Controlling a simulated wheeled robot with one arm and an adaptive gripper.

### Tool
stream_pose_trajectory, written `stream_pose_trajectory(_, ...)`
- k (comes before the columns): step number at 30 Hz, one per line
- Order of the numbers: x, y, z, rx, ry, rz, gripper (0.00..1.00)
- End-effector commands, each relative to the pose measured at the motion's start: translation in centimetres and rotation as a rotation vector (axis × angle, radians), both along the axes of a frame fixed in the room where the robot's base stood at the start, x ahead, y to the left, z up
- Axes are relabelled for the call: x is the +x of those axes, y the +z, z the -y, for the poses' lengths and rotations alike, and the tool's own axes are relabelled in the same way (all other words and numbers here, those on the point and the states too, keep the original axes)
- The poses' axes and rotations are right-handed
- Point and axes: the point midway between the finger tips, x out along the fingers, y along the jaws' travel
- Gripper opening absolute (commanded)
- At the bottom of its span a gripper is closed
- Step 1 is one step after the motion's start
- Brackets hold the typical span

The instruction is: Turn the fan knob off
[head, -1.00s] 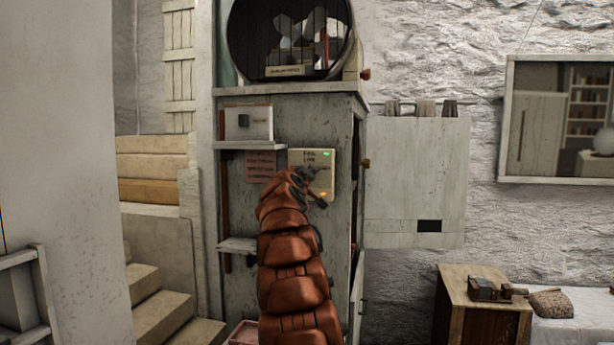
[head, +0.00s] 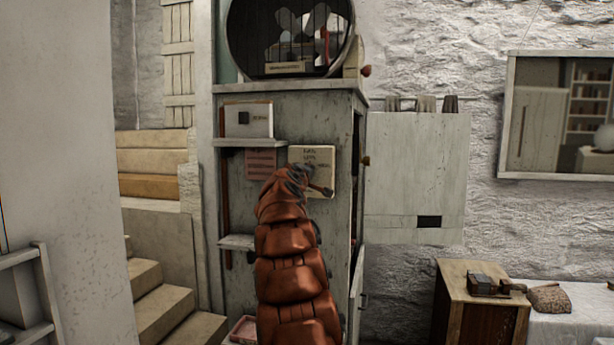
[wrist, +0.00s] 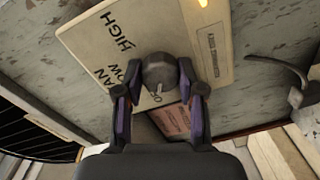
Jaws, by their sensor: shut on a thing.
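The cream fan panel (head: 325,158) is on the front of the grey cabinet, partly hidden by my arm. In the wrist view, the panel (wrist: 104,40) shows the words HIGH, LOW and FAN, partly covered, and a glowing amber light at its top edge. The round dark grey knob (wrist: 158,72) stands out from the panel between my two fingers, with a pale mark on its face. My gripper (wrist: 160,88) is shut on the knob, one finger on each side. In the head view my gripper (head: 312,182) is at the panel, and the knob is hidden there.
The round caged fan (head: 290,35) sits on top of the cabinet (head: 340,115). A small shelf (head: 248,143) with a white box (head: 247,120) is left of the panel. A pink paper (head: 261,163) hangs below it. A dark curved handle (wrist: 290,75) is at right in the wrist view.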

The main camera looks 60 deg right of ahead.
Motion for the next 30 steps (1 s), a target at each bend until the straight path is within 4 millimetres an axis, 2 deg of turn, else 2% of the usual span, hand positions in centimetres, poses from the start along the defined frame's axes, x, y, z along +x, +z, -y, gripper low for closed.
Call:
stream_pose_trajectory(3,0.1,0.1,-0.1,-0.002,0.003,0.0,0.04)
stream_pose_trajectory(4,0.1,0.1,-0.1,-0.002,0.003,0.0,0.4)
stream_pose_trajectory(11,0.1,0.0,-0.1,-0.001,0.002,0.001,0.64)
stream_pose_trajectory(23,-0.1,0.0,-0.2,0.0,0.0,0.0,0.64)
stream_pose_trajectory(30,-0.5,0.2,-1.6,-0.003,0.003,-0.001,0.64)
